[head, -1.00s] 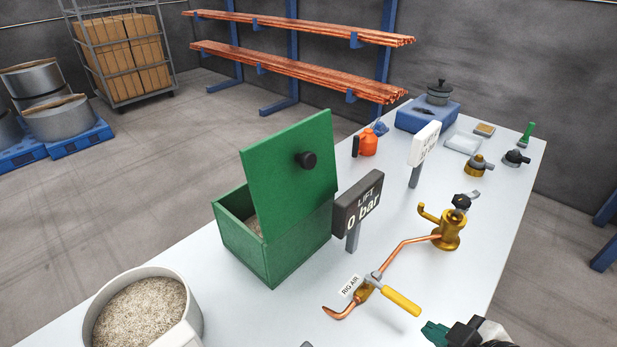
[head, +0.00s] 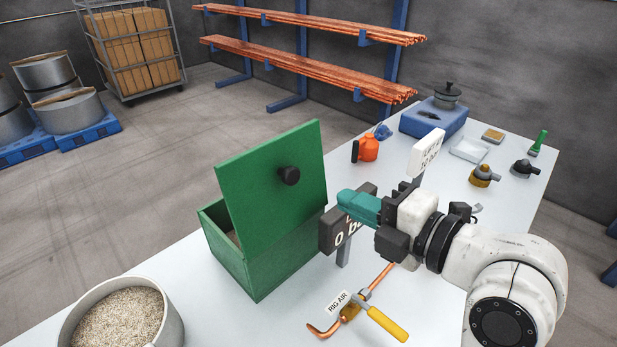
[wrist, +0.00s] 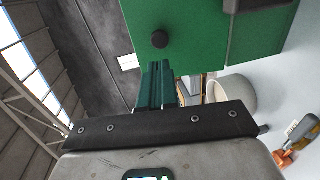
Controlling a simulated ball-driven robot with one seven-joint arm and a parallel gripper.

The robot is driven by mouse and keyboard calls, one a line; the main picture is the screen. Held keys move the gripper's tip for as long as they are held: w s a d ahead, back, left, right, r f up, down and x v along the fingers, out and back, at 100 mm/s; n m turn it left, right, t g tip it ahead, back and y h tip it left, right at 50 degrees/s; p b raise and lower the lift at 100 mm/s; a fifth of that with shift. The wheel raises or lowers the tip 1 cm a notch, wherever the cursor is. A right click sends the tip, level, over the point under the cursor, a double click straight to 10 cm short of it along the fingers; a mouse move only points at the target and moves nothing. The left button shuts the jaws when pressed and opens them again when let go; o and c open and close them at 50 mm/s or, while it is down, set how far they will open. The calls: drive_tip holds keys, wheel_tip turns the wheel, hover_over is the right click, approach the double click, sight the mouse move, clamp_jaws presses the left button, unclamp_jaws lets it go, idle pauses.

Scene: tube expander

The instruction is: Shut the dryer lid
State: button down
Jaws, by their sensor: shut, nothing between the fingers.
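The dryer is a green box (head: 275,262) on the white table, left of the middle in the head view. Its green lid (head: 255,165) stands raised and leans, with a round black knob (head: 289,176) on its face. My gripper (head: 347,197) is shut and empty, its teal fingers pointing left toward the lid, to the right of the knob and apart from it. In the wrist view the teal fingers (wrist: 157,75) point up at the green lid (wrist: 200,25), and the black knob (wrist: 159,40) shows just beyond the tips.
A copper pipe with a yellow-handled valve (head: 380,320) lies in front. A pot of granules (head: 125,320) is at lower left. An orange bottle (head: 367,148) stands behind.

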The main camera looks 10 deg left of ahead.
sight(295, 177)
drive_tip(key=p+x, duration=0.2)
drive_tip(key=x, duration=0.6)
drive_tip(key=shift+w+a+p, duration=0.2)
drive_tip(key=shift+a+p, duration=0.1)
drive_tip(key=shift+w+a+f, duration=0.15)
drive_tip(key=shift+w+a, duration=0.15)
drive_tip(key=shift+a, duration=0.05)
drive_tip(key=shift+w, duration=0.1)
